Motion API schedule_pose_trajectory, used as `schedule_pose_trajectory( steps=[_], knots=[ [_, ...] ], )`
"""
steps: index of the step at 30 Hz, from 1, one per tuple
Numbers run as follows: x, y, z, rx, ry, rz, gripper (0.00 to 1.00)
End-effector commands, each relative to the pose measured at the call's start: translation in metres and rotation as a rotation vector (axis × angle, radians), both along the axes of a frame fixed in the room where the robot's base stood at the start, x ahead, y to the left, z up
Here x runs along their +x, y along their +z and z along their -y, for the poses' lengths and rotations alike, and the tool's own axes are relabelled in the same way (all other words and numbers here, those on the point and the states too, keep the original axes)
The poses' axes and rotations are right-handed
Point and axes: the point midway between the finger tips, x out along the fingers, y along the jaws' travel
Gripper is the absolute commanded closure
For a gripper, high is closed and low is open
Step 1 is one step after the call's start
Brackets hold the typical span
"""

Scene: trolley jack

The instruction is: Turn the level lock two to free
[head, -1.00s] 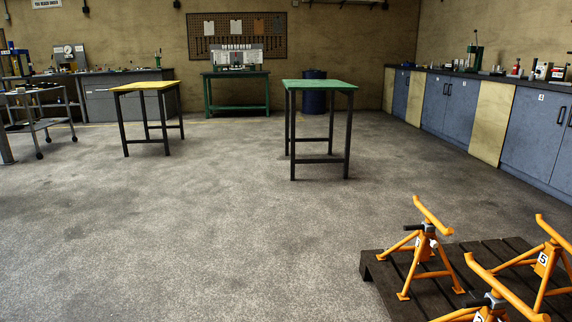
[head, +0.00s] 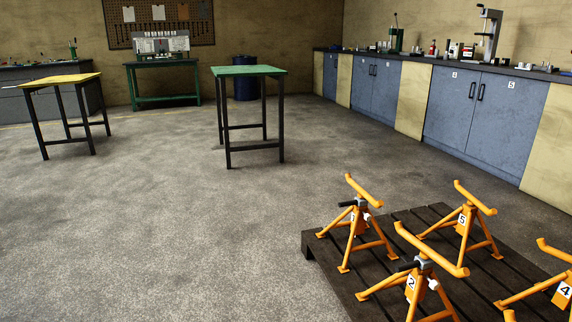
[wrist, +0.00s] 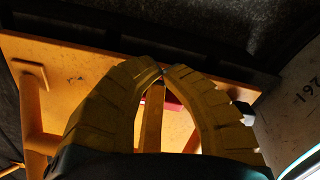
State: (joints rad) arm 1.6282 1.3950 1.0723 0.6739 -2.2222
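No part marked as level lock two can be made out. An orange stand labelled 2 (head: 412,283) stands on the pallet in the head view, with a dark handle (head: 411,266) and a pale fitting near its top. My gripper (wrist: 161,71) shows only in the wrist view. Its two ribbed yellow fingers arch together and their tips meet, with nothing seen held. Behind them is an orange-yellow plate (wrist: 85,85) with a bar handle. My gripper is not in the head view, so its place relative to the stand cannot be told.
The dark slatted pallet (head: 322,247) also bears stands labelled 5 (head: 463,219) and 4 (head: 563,291). A green table (head: 250,71), a yellow table (head: 60,80) and blue cabinets (head: 470,115) stand farther back. The floor at left and centre is clear.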

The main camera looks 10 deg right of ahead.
Motion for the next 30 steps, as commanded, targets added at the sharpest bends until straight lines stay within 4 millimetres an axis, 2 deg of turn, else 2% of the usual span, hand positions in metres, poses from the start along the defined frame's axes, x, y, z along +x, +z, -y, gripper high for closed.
schedule_pose_trajectory(
  steps=[1, 12, 30],
  knots=[
    [0.000, 0.008, 0.000, 0.000, 0.000, 0.000, 1.00],
    [0.000, 0.045, 0.000, 0.000, 0.000, 0.000, 1.00],
    [0.000, 0.048, 0.000, 0.001, 0.000, 0.000, 1.00]
  ],
)
